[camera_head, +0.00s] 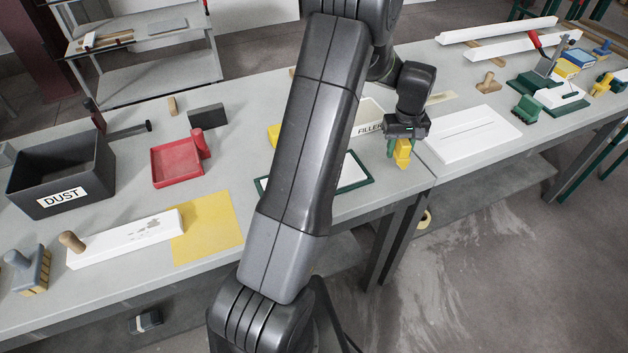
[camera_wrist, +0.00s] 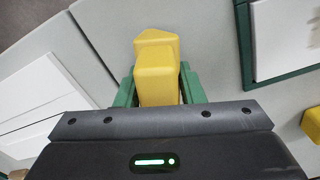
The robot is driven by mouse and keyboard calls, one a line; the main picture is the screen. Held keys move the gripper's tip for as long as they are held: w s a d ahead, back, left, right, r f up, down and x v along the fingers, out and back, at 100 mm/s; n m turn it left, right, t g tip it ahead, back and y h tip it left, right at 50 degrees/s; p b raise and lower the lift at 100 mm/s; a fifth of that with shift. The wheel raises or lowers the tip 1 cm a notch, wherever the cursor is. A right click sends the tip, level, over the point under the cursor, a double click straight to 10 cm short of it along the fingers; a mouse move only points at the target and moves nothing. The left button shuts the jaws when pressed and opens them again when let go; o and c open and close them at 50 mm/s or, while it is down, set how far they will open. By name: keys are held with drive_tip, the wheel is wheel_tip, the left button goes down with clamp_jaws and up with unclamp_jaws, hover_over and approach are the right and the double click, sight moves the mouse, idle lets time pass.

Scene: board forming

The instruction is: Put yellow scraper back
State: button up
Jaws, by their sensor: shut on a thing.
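The yellow scraper (camera_head: 403,157) is in my gripper (camera_head: 400,146), over the near edge of the tables around the seam between them. In the wrist view the scraper (camera_wrist: 157,62) shows as a yellow block between the green fingers of my gripper (camera_wrist: 160,88). The fingers are shut on its sides. Its lower part is hidden by the gripper body in the wrist view. I cannot tell from these views whether it touches the table.
A green-framed white board (camera_head: 354,184) lies left of the gripper, partly hidden by my arm. A white panel (camera_head: 470,135) lies to the right. A container marked FILLER (camera_head: 369,128) stands behind. Further left are a red tray (camera_head: 176,164) and a DUST bin (camera_head: 60,180).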

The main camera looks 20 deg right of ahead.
drive_tip(key=shift+f, duration=0.45)
idle(0.3)
drive_tip(key=o, duration=1.4)
wheel_tip(320, 180, up, 14)
drive_tip(key=shift+f+b, duration=0.1)
drive_tip(key=shift+b, duration=0.75)
drive_tip(key=shift+f, duration=0.15)
wheel_tip(320, 180, down, 13)
drive_tip(key=shift+f+p, duration=0.2)
drive_tip(key=shift+p, duration=0.5)
drive_tip(key=shift+r, duration=0.15)
